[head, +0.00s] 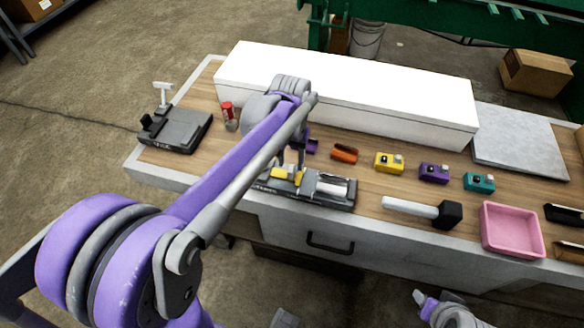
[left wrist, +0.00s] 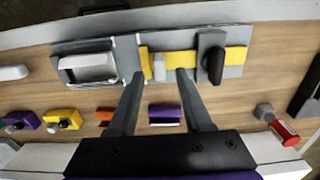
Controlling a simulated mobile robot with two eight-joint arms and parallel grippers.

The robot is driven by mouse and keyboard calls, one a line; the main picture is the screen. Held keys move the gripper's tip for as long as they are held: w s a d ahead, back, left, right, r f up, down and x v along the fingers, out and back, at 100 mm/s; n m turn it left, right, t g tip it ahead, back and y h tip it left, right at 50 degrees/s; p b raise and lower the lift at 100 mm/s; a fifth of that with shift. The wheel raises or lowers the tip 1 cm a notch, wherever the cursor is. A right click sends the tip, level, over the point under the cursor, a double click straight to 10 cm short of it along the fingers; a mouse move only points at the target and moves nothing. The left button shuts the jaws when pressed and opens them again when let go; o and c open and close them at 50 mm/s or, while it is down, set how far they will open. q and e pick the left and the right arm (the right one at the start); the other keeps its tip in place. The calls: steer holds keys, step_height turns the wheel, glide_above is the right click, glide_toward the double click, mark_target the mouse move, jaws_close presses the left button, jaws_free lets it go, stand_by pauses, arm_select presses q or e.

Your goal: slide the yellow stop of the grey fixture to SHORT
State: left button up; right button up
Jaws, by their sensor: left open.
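The grey fixture (head: 335,194) lies near the front edge of the bench, partly hidden by my left arm. Its yellow stop (head: 285,174) shows under my left gripper (head: 296,166). In the left wrist view the yellow stop (left wrist: 182,64) is a flat strip along the grey fixture (left wrist: 124,48), with a small pale upright peg (left wrist: 159,67) on it. The open fingers of my left gripper (left wrist: 159,74) are on either side of this peg; I cannot tell whether they touch it. A dark clamp (left wrist: 212,60) crosses the strip. Part of my right arm shows at the bottom right.
A long white box (head: 345,95) stands behind. Orange, yellow, purple and teal blocks line the bench. A black-headed mallet (head: 425,210) and a pink tray (head: 512,230) lie right. A dark grey device (head: 177,130) and a red-topped can (head: 228,115) are left.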

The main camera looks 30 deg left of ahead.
mark_target(291, 168)
arm_select(q)
steer(key=shift+f, duration=1.9)
jaws_close()
